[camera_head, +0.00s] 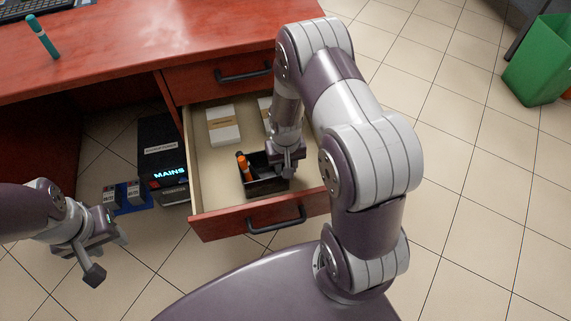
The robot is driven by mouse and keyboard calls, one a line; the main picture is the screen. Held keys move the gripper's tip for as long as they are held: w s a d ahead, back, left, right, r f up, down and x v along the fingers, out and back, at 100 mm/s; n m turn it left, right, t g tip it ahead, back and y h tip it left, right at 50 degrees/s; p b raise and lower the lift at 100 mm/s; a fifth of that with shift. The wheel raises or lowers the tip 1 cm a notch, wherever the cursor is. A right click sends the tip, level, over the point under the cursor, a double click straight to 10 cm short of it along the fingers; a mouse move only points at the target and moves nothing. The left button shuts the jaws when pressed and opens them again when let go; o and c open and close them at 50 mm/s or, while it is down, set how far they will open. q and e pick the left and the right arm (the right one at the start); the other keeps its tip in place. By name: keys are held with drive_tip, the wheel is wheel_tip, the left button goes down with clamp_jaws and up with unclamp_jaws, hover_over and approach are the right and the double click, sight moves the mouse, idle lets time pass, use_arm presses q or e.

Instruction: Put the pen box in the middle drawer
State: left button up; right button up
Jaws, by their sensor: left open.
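The pen box (268,188) is a small dark open box with an orange-capped item and a dark item standing in it. It is inside the pulled-out middle drawer (205,190), near the drawer's front. My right gripper (287,168) reaches down from above at the box's right back side. Its fingertips are partly hidden, so I cannot tell whether they grip the box wall. My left gripper (107,255) is open and empty at the lower left, apart from the drawer.
White packs (223,125) lie at the back of the open drawer. The closed top drawer (215,78) is above, under the red desk top (180,35). A black "MAINS" unit (163,155) and blue-grey items (127,195) stand left. A green bin (540,62) is far right.

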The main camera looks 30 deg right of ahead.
wheel_tip(320, 180, up, 14)
drive_tip(key=f+p, duration=0.1)
drive_tip(key=p, duration=0.4)
drive_tip(key=s+a+r+n+t, duration=0.1)
drive_tip(key=s+a+r+n, duration=0.1)
drive_tip(key=s+a+r, duration=0.3)
drive_tip(key=s+r, duration=0.4)
drive_tip(key=r, duration=0.1)
drive_tip(key=shift+a+r+n, duration=0.15)
drive_tip(key=shift+r+n, duration=0.05)
drive_tip(key=shift+n, duration=0.2)
